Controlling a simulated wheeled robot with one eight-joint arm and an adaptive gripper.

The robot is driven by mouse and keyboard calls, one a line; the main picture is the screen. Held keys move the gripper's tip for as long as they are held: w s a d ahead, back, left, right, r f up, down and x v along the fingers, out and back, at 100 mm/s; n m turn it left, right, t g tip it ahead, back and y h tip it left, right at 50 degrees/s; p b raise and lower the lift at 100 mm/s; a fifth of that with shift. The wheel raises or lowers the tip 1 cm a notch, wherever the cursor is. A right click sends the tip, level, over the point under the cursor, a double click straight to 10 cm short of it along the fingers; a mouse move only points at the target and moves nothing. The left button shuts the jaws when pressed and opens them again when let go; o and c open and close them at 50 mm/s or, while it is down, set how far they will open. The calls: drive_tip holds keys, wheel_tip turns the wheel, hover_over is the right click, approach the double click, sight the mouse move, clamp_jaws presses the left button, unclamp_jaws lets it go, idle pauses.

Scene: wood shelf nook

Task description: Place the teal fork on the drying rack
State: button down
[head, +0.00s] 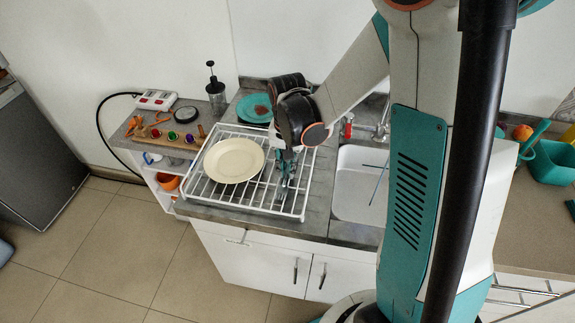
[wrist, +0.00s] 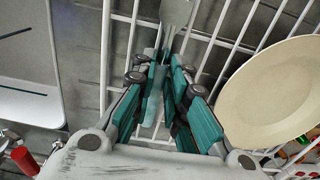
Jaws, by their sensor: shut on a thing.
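The white wire drying rack (head: 309,188) stands on the grey counter, left of the sink. My gripper (head: 286,176) is low over the right part of the rack, pointing down. In the wrist view my gripper (wrist: 164,66) is shut on the teal fork, whose pale teal handle (wrist: 152,112) shows between the fingers. A greyish end (wrist: 175,12) extends past the fingertips over the rack wires (wrist: 104,50). In the head view the fork is mostly hidden by the gripper. I cannot tell whether it touches the wires.
A cream plate (head: 234,160) lies on the rack, left of my gripper; it also shows in the wrist view (wrist: 270,92). The sink (head: 358,190) is to the right. A teal plate (head: 252,107) with something brown on it stands behind the rack.

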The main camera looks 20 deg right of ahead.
sight(287, 171)
drive_tip(key=c, duration=1.6)
unclamp_jaws()
wheel_tip(287, 171, up, 12)
drive_tip(key=p, duration=0.4)
drive_tip(key=shift+s+a+r+n+t, duration=0.25)
drive_tip(key=shift+s+r+n+t, duration=0.95)
drive_tip(key=shift+s+r, duration=0.9)
drive_tip(key=shift+s+a+r+n+t, duration=0.2)
drive_tip(key=shift+s+r+n+t, duration=1.1)
drive_tip(key=shift+s, duration=1.45)
drive_tip(key=shift+s+a+r+n+t, duration=0.25)
drive_tip(key=shift+s+r+n+t, duration=0.75)
drive_tip(key=shift+s+r, duration=1.15)
drive_tip(key=shift+s+f, duration=0.25)
